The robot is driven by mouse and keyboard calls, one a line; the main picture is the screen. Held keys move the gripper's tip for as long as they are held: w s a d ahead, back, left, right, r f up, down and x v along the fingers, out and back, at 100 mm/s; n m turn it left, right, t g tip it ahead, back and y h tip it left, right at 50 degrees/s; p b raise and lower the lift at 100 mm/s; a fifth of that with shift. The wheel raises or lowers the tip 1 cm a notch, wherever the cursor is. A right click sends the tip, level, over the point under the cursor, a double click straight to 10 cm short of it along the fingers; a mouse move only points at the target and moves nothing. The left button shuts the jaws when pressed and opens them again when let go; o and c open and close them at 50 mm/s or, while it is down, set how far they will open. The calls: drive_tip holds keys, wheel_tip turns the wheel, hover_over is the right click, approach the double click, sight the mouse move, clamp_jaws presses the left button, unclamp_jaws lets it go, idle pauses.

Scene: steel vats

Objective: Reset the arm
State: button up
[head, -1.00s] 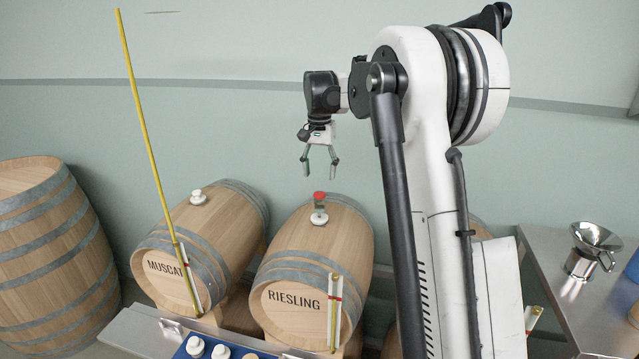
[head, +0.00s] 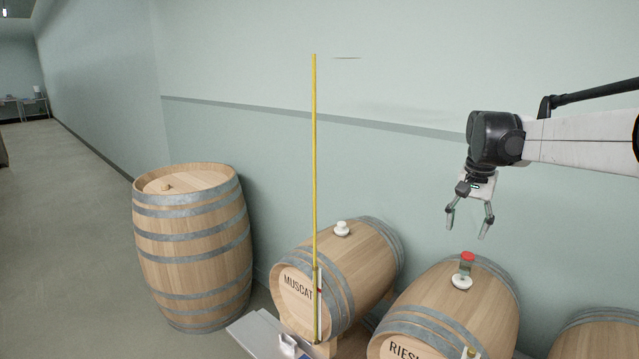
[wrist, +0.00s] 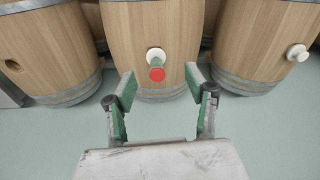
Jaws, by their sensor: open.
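My gripper (head: 466,222) is open and empty, pointing down above the Riesling barrel (head: 440,305) in the head view. Below its fingers a red-capped stopper (head: 465,262) stands in a white bung on top of that barrel, apart from the fingers. In the wrist view my gripper (wrist: 161,82) shows its two fingers spread, with the red cap (wrist: 157,74) seen between and beyond them. My arm reaches in from the right edge of the head view.
The Muscat barrel (head: 355,265) with a white bung (head: 342,229) lies to the left of the Riesling barrel. A tall thin yellow rod (head: 314,160) rises in front of it. An upright barrel (head: 192,245) stands further left. Open floor (head: 70,240) lies at far left, and the wall is behind.

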drive_tip(key=s+a+r+n+t, duration=0.2)
drive_tip(key=s+a, duration=0.4)
drive_tip(key=s, duration=0.2)
drive_tip(key=s+a+f+n+t, duration=0.2)
drive_tip(key=s+a+f, duration=0.3)
drive_tip(key=s, duration=0.7)
drive_tip(key=s+a+f+n+t+b, duration=0.1)
drive_tip(key=s+a+f, duration=0.4)
drive_tip(key=s, duration=0.7)
drive_tip(key=shift+f+n+t, duration=0.15)
drive_tip(key=shift+n+t, duration=0.35)
drive_tip(key=shift+n, duration=0.6)
drive_tip(key=shift+b, duration=0.3)
